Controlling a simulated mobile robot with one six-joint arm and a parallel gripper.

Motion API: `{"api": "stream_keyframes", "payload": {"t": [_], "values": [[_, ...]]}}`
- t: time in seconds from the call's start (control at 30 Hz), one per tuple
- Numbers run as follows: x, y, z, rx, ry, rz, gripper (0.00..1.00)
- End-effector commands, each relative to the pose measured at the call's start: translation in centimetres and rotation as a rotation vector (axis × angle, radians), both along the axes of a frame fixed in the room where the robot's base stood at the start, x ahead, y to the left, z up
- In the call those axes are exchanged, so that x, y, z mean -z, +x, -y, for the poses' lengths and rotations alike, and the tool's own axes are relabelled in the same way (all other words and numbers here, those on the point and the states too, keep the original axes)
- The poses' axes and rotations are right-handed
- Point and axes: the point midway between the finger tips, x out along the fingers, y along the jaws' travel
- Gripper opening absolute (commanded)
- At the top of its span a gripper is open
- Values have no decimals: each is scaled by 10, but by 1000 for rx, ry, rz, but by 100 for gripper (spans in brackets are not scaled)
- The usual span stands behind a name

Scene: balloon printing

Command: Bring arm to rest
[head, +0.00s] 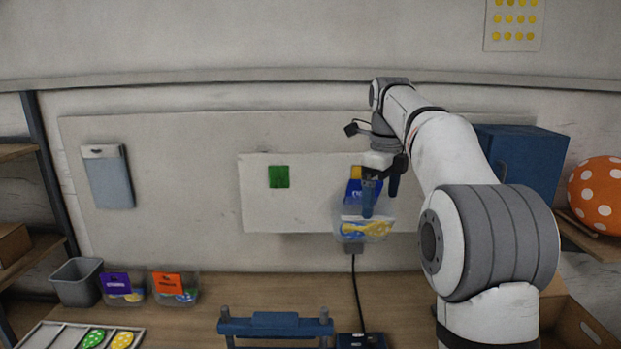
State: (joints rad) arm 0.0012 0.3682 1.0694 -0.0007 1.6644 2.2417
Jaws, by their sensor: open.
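My white and grey arm reaches up from the lower right and bends down at its far end. My gripper (380,188) is open, with dark blue fingers pointing down. In the picture it overlaps a clear bin (348,224) with a blue and yellow label, which holds yellow and blue pieces. I cannot tell whether the fingers touch the bin. Part of the bin and its label is hidden behind the gripper.
A white panel (290,212) with a green square stands behind. Two labelled bins (124,291) (174,290) and a grey bin (77,285) stand left. A tray (60,338) with balloons and a blue frame (274,325) are in front. A blue box (525,160) is at right.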

Motion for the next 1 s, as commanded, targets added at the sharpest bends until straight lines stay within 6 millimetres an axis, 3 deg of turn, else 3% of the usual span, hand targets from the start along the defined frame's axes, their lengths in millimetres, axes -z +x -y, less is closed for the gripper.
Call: {"api": "stream_keyframes", "payload": {"t": [0.27,0.47,0.67,0.8,1.0], "values": [[24,-54,0,-423,-28,51,100],[65,-121,0,-910,-87,101,100],[122,-193,0,-1400,-175,139,100],[170,-243,0,-1733,-251,151,100],[227,-294,0,-2085,-345,147,100]]}}
